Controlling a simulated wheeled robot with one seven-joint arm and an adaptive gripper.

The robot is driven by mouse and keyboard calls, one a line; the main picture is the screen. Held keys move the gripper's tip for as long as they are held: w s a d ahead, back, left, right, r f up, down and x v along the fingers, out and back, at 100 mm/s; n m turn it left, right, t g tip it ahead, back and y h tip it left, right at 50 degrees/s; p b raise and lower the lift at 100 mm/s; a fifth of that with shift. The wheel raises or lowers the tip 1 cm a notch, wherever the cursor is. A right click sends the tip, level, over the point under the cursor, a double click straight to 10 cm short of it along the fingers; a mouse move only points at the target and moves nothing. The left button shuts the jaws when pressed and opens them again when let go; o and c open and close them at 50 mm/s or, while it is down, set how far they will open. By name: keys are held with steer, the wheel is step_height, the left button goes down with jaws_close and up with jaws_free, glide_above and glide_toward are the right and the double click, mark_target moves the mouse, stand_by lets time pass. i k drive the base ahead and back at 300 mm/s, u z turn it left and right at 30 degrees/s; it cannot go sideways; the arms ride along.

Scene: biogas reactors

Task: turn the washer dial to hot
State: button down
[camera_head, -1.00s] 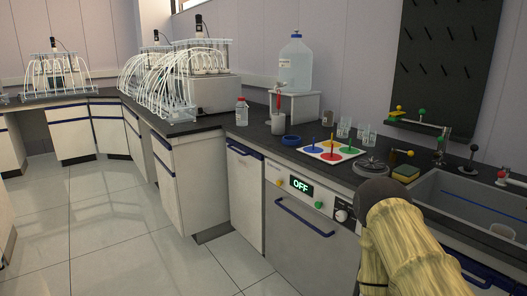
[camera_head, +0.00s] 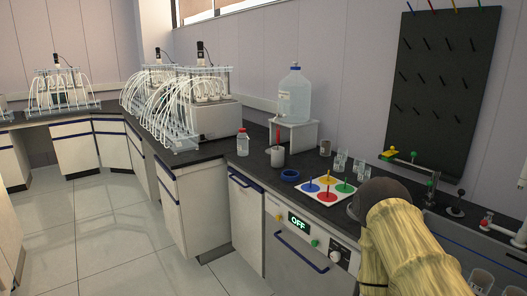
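The washer (camera_head: 297,256) is a white-fronted unit under the dark counter, with a blue handle bar across its door. Its small display (camera_head: 299,222) reads OFF in green letters. The dial (camera_head: 337,257) is a dark and pale round knob at the right end of the washer's panel, just left of my arm. Its setting is too small to read. My arm fills the lower right of the view with a yellowish sleeve-like surface. My gripper cannot be seen.
On the counter above the washer lies a white board with coloured discs and pegs (camera_head: 328,190), beside a blue ring (camera_head: 290,175). Glass beakers (camera_head: 341,161) stand behind. A sink (camera_head: 465,245) is at the right. The tiled floor at the left (camera_head: 110,225) is clear.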

mark_target(335, 257)
steer(key=u, duration=2.25)
steer(key=i, duration=1.1)
steer(key=z, duration=2.4)
